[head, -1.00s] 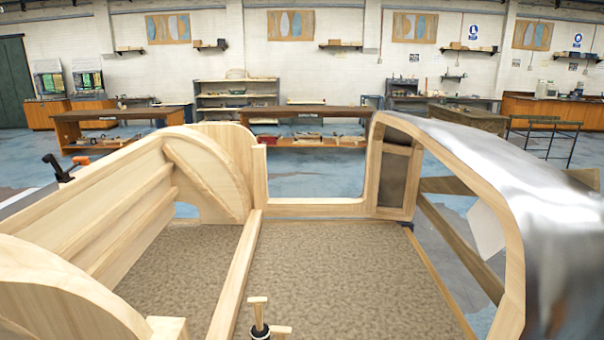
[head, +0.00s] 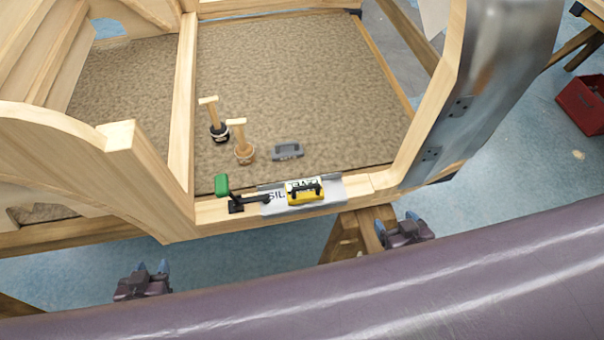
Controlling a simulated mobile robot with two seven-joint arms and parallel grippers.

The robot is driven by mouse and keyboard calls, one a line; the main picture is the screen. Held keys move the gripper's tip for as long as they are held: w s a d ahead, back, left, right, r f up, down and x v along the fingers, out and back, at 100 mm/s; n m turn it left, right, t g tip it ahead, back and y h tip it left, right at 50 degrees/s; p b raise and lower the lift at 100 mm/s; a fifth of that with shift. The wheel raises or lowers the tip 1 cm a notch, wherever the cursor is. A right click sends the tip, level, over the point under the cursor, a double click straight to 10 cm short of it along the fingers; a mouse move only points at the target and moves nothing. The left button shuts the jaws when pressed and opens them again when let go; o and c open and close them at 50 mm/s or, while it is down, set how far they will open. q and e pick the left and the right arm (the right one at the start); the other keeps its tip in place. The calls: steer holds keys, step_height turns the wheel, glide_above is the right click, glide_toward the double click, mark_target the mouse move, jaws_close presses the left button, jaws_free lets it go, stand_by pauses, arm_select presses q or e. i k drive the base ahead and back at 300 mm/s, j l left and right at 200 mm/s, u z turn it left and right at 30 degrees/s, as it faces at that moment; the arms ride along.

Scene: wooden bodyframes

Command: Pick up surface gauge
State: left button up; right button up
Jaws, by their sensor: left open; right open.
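No item in the head view is clearly marked as the surface gauge. A small grey device (head: 287,150) with a darker face lies on the carpeted floor of the wooden frame; it may be the gauge, but I cannot tell. A yellow-and-white item (head: 306,196) with black parts lies on the frame's front rail and could also be it. My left gripper (head: 152,267) is open and empty, apart from the frame at lower left. My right gripper (head: 402,220) is open and empty, right of the yellow item and in front of the rail.
A green-handled black clamp (head: 222,186) and a silver item with lettering (head: 331,190) are on the front rail (head: 378,182). Two wooden-handled tools (head: 219,131) (head: 243,152) stand on the carpet. A trestle leg (head: 352,228) supports the frame. A red box (head: 583,103) is at far right.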

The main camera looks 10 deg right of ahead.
mark_target(304, 187)
steer(key=z, duration=0.35)
steer(key=j+z, duration=0.15)
steer(key=k+l+u, duration=0.1)
steer(key=k+l, duration=0.2)
steer(key=k+l+u, duration=0.1)
steer(key=l+u, duration=0.35)
steer(key=l, duration=0.9)
